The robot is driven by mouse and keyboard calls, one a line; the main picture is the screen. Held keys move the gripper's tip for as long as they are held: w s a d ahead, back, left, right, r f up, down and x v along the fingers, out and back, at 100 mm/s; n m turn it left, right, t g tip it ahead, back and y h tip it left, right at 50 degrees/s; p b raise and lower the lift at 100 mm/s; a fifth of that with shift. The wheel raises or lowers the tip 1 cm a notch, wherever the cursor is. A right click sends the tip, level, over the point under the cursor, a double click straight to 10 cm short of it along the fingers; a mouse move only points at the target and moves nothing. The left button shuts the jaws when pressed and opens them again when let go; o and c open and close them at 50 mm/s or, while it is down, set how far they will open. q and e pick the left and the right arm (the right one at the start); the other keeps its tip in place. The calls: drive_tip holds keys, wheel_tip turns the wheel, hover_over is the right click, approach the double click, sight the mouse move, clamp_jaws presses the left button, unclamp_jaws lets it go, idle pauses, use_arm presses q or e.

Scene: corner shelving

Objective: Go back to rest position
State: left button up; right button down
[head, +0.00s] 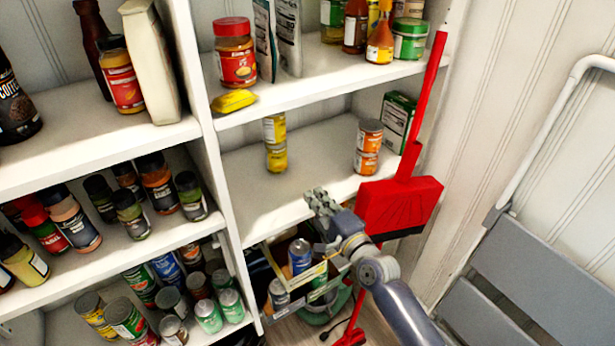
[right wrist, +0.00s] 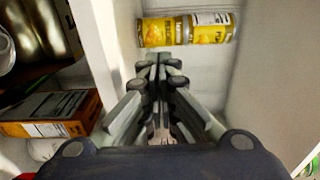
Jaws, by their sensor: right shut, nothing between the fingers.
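My right gripper (head: 321,202) is in front of the middle shelf of the right-hand shelving, just above a crate. Its arm comes up from the lower right. In the right wrist view, the fingers of my right gripper (right wrist: 162,72) are together with nothing between them. Beyond them, yellow cans (right wrist: 186,30) stand on the shelf, apart from the fingertips. The same yellow cans (head: 275,145) are stacked on the middle shelf in the head view, up and left of the gripper. My left gripper is not in view.
Orange-labelled cans (head: 368,147) and a green box (head: 397,118) stand at the shelf's right. A red broom and dustpan (head: 400,205) lean close beside my right arm. A crate (head: 318,282) with cans is below. A grey folding ladder (head: 530,270) stands at the right wall.

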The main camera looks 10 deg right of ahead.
drive_tip(key=s+a+f+n+g, duration=0.1)
drive_tip(key=s+f+n+g, duration=0.4)
drive_tip(key=s, duration=0.4)
drive_tip(key=s+a+f+n+g, duration=0.1)
drive_tip(key=s+f+n+g, duration=0.2)
drive_tip(key=s+f+n, duration=0.45)
drive_tip(key=s+d+n+g+h, duration=0.2)
drive_tip(key=s+d+g+h, duration=0.15)
drive_tip(key=s, duration=0.65)
drive_tip(key=s+d+n+g+h, duration=0.2)
drive_tip(key=s+d, duration=0.2)
drive_tip(key=s, duration=0.6)
wheel_tip(320, 180, down, 25)
drive_tip(key=s+g, duration=0.1)
drive_tip(key=g, duration=0.1)
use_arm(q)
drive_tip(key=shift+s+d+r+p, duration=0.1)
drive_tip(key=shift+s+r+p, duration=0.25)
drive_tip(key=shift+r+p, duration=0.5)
use_arm(e)
drive_tip(key=s+d+f, duration=0.3)
drive_tip(key=s+f, duration=1.3)
drive_tip(key=s, duration=0.1)
drive_tip(key=shift+s+f+g, duration=0.2)
drive_tip(key=shift+g, duration=0.15)
drive_tip(key=shift+n, duration=0.25)
